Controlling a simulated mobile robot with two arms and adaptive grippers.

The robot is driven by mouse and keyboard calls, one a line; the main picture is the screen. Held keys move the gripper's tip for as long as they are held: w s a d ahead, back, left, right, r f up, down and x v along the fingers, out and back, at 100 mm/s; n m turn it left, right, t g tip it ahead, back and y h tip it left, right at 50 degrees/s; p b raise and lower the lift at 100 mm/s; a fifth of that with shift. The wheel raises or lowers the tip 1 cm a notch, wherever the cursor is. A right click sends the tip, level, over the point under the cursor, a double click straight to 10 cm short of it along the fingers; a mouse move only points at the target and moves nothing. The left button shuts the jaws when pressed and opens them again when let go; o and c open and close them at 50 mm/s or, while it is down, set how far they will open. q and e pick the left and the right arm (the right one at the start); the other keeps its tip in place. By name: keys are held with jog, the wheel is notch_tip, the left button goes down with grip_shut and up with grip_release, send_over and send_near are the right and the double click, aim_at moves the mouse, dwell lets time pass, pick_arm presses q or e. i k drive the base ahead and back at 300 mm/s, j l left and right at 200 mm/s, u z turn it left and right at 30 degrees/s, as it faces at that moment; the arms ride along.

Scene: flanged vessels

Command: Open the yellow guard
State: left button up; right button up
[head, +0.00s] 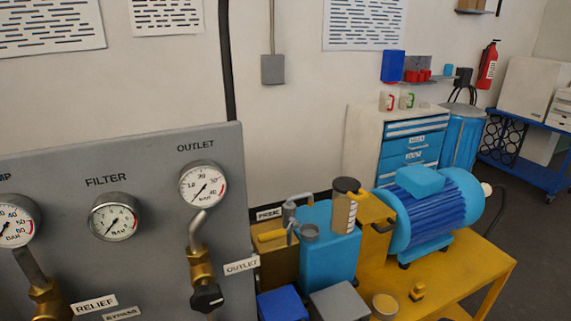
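The yellow guard is most likely the upright yellow cover (370,212) between the blue pump block (325,245) and the blue motor (440,212). A dark handle (384,226) shows on its near side. It looks closed, but its lower part and left side are partly hidden by the pump block and the amber cup with a dark lid (345,205). Neither of my grippers is in view.
A yellow bench (470,270) carries the motor and pump. A grey gauge panel (150,220) with valves stands close on the left. Blue and grey boxes (338,302) stand in front. A drawer cabinet (412,145) stands behind. Dark floor is clear at right.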

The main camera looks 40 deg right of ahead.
aim_at(371, 211)
jog(key=z, duration=2.15)
